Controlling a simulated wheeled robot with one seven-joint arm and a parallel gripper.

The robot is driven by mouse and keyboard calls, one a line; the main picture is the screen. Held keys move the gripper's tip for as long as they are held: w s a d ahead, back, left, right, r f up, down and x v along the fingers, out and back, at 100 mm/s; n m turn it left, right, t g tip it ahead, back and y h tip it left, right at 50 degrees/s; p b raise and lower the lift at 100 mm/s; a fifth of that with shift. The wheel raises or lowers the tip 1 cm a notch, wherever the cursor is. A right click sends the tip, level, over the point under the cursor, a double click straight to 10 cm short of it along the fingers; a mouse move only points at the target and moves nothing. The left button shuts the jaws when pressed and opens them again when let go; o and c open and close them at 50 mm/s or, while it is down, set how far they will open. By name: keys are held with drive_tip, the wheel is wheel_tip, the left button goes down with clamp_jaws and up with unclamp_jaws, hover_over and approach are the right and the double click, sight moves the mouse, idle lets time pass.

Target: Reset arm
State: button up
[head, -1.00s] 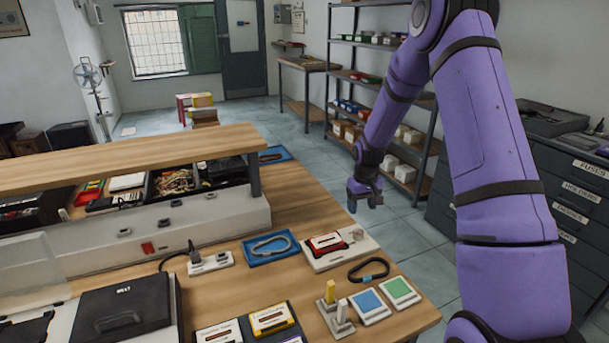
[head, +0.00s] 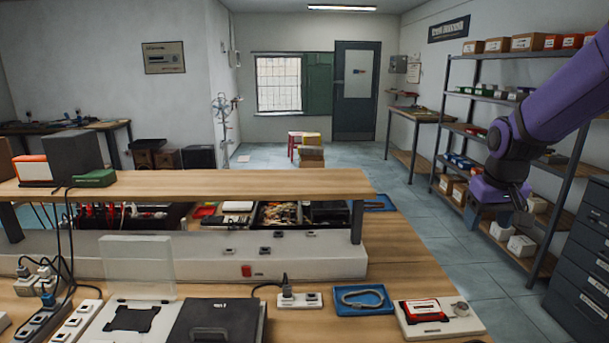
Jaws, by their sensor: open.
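My purple arm comes in from the right edge of the head view. My gripper (head: 503,214) hangs at its end, pointing down, in front of the metal shelf on the right. It is open and nothing shows between its fingers. It is apart from the workbench, to the right of the bench top (head: 415,262) and over the floor side.
The bench holds a blue tray with a grey carabiner (head: 362,299), a white board with a red device (head: 424,311) and a small power strip (head: 299,300). A raised wooden shelf (head: 200,184) spans the bench. Metal shelving (head: 447,110) and drawers (head: 585,262) stand right. The floor between is clear.

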drive_tip(key=s+a+r+t, duration=0.1)
drive_tip(key=s+a+r, duration=0.1)
drive_tip(key=s, duration=0.6)
drive_tip(key=s+a+r+t, duration=0.1)
drive_tip(key=s+a+r, duration=0.1)
drive_tip(key=s+r, duration=0.2)
drive_tip(key=s+a+r+t, duration=0.1)
drive_tip(key=s+a+r, duration=0.2)
drive_tip(key=s, duration=0.8)
drive_tip(key=shift+s+r+y, duration=0.35)
drive_tip(key=shift+y, duration=0.05)
